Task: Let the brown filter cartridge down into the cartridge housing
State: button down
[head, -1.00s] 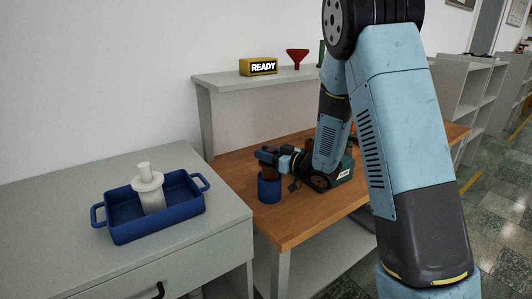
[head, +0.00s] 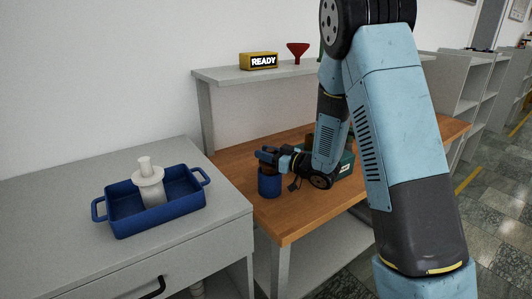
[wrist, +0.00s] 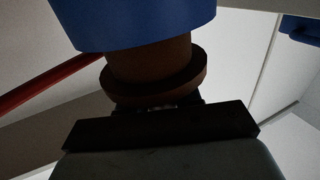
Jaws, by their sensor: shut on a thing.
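The cartridge housing (head: 269,184) is a blue cup standing upright near the left end of the wooden bench. My gripper (head: 268,157) is just above it, shut on the brown filter cartridge (head: 269,171). In the wrist view the cartridge (wrist: 150,65) shows a wide brown flange near my gripper (wrist: 160,108) and a narrower body that runs to the blue housing (wrist: 140,22). The cartridge's lower end is hidden by the housing, so it appears partly inside. A short band of brown still shows between rim and flange.
A blue tray (head: 127,225) holding a white cartridge (head: 149,188) stands on the grey cabinet at left. A dark green box (head: 345,165) is behind my wrist. The shelf above carries a yellow READY sign (head: 259,62) and a red funnel (head: 298,52).

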jog(key=shift+f, duration=1.2)
jog(key=c, duration=0.7)
grip_release()
jog(key=v, duration=1.3)
jog(key=shift+s+d, duration=0.25)
jog(key=shift+d, duration=0.1)
